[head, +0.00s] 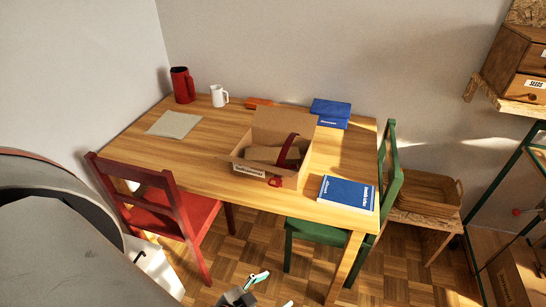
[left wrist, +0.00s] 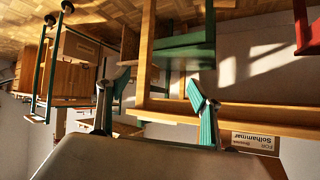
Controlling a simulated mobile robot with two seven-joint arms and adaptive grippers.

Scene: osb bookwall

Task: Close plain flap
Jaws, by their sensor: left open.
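An open cardboard box (head: 264,155) stands on the wooden table, a white label on its front side. A tall plain flap (head: 285,123) stands up at its back; lower flaps lean outward at the sides, and a brown piece lies across the opening. A dark red strap-like thing (head: 286,150) is at its right side. The box's label reads "Solhammar" in the left wrist view (left wrist: 254,140), upside down. My left gripper (head: 262,290) is low in front of the table, apart from the box; its teal fingers are spread and empty in the left wrist view (left wrist: 158,82). My right gripper is not seen.
On the table (head: 190,155) are blue books (head: 346,193), a red jug (head: 182,85), a white pitcher (head: 219,96) and a grey sheet (head: 174,124). A red chair (head: 185,215) and a green chair (head: 391,180) stand close to the table edges.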

